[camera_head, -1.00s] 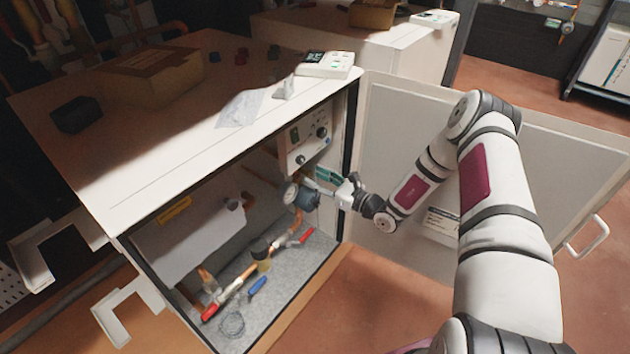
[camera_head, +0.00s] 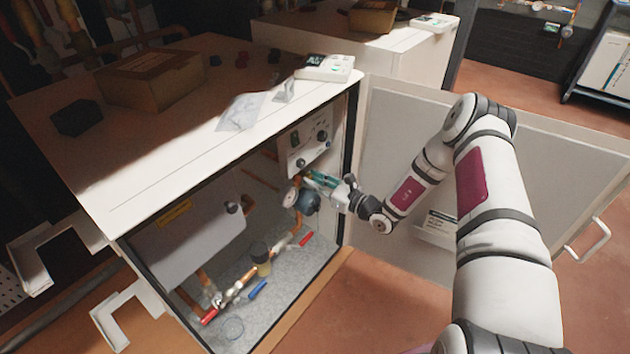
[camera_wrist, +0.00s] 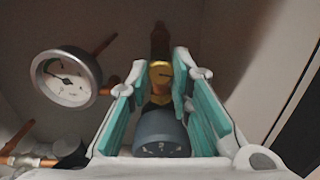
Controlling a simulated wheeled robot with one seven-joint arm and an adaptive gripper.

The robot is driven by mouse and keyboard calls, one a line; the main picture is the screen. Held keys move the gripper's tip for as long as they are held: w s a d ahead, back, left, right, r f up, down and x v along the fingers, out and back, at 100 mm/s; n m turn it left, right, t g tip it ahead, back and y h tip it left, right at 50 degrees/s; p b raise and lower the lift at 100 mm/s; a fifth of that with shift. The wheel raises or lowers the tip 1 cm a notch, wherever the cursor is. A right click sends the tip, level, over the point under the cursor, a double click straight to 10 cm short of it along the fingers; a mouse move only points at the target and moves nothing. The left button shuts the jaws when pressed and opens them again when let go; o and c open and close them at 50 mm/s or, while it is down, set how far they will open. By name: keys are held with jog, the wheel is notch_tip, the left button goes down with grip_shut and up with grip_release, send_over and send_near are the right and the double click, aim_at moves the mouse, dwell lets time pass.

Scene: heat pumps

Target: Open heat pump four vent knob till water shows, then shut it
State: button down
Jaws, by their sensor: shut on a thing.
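The open heat pump cabinet (camera_head: 228,150) stands left of my arm. My gripper (camera_head: 312,180) reaches into its right side, below the control panel (camera_head: 305,142). A round dial gauge (camera_wrist: 66,79) is left of the fingers. I see no water at the knob.
The open door (camera_head: 480,140) stands right of the cabinet, behind my arm. Pipes with red-handled (camera_head: 209,316) and blue-handled (camera_head: 258,290) valves and a dark-topped cup (camera_head: 261,260) are on the cabinet floor. A cardboard box (camera_head: 150,80) and a white device (camera_head: 325,67) are on top.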

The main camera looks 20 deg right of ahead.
jog(key=n+p, duration=0.1)
jog(key=n, duration=0.3)
jog(key=shift+n, duration=0.4)
jog(key=n+p, duration=0.1)
jog(key=n, duration=0.4)
jog(key=shift+n+p, duration=0.3)
jog(key=shift+p, duration=0.1)
jog(key=n+p, duration=0.1)
jog(key=n, duration=0.4)
jog(key=shift+p, duration=0.3)
jog(key=n+p, duration=0.1)
jog(key=n, duration=0.4)
jog(key=shift+p, duration=0.3)
jog(key=shift+n, duration=0.4)
jog(key=c, duration=1.4)
grip_release()
